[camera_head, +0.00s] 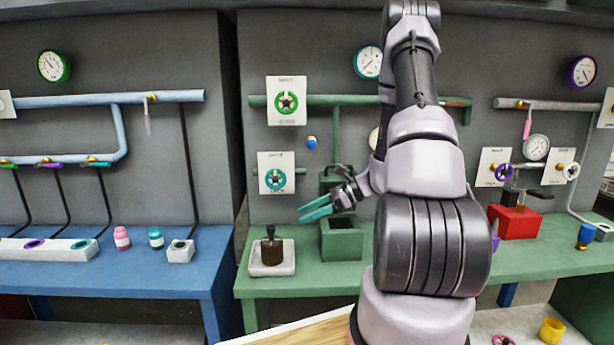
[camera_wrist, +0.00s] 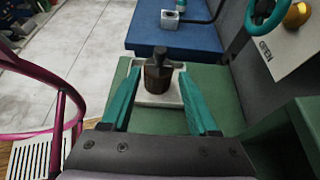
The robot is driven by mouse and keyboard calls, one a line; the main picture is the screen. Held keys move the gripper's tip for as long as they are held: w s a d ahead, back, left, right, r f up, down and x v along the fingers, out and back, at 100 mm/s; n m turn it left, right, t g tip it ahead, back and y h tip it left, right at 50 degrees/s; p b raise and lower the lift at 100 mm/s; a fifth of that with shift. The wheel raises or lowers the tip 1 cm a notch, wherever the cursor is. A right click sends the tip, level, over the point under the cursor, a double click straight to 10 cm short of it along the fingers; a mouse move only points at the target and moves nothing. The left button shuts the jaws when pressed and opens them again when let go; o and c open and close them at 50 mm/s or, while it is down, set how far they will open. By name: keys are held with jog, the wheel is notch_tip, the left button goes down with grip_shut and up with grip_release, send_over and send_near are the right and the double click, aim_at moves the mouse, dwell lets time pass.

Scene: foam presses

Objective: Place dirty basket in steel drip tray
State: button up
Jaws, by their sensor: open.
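The dirty basket (camera_head: 272,250) is a dark brown cylinder with a dark upright handle. It stands upright inside the pale, shallow drip tray (camera_head: 288,270) on the left end of the green bench. In the wrist view the basket (camera_wrist: 158,72) shows between and beyond my fingers, with the tray's rim (camera_wrist: 150,99) around its base. My gripper (camera_head: 315,208) has teal fingers, is open and empty, and hangs above and to the right of the basket, apart from it. In the wrist view my gripper (camera_wrist: 162,103) points toward the basket. The basket's underside is hidden.
A green open box (camera_head: 341,240) stands right of the tray, near my gripper. A green pipe with valve wheels (camera_head: 287,103) runs along the wall behind. A blue bench (camera_head: 110,270) lies left across a gap. A red block (camera_head: 515,222) sits farther right.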

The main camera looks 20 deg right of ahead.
jog(key=s+a+r+n+t+h, duration=0.1)
jog(key=s+r+n+h, duration=0.2)
jog(key=r, duration=0.7)
jog(key=s+a+r+n+t+h, duration=0.1)
jog(key=s+a+r+n+h, duration=0.1)
jog(key=s+r+n, duration=0.6)
jog(key=s+a+r+n+t+h, duration=0.1)
jog(key=s+r+n+h, duration=0.4)
jog(key=s+r, duration=0.3)
notch_tip(320, 180, up, 4)
jog(key=shift+a+r+n, duration=0.1)
jog(key=shift+a+n, duration=0.15)
jog(key=shift+n, duration=0.45)
